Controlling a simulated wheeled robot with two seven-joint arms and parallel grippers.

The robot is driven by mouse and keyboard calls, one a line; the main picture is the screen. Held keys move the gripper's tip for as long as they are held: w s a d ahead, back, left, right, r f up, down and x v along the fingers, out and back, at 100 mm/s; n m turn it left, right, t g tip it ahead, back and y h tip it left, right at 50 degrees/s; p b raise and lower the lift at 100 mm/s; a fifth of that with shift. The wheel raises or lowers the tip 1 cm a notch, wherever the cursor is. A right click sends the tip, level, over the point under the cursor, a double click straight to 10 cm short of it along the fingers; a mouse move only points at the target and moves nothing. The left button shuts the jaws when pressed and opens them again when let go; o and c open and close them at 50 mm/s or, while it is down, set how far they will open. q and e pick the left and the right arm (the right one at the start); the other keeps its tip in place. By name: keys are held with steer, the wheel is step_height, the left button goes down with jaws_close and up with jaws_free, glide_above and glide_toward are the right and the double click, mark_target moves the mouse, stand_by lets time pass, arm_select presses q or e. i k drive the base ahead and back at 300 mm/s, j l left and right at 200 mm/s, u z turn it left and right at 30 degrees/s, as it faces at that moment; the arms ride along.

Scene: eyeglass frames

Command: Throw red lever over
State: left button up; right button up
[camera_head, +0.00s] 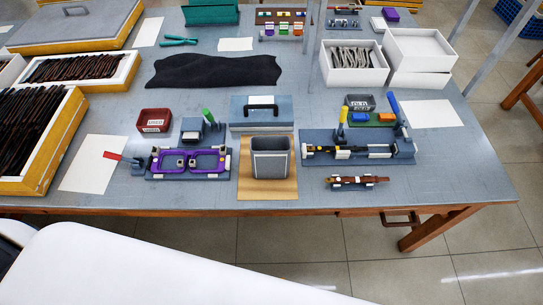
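The red lever (112,156) sticks out to the left, nearly flat, from the left end of a dark blue-grey fixture (188,177). Its handle lies above a sheet of white paper. Whether the lever's clamp touches the frame is too small to tell. Neither of my grippers shows in the head view.
Behind the fixture stands a green-handled block (207,118) and a dark red bin (154,121). A grey bin (270,158) stands to its right. Another fixture (360,150) has a yellow lever (342,116) and a blue lever (394,104). Wooden boxes (62,160) crowd the left.

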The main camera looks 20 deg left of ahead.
mark_target(117, 157)
steer(key=u, duration=1.8)
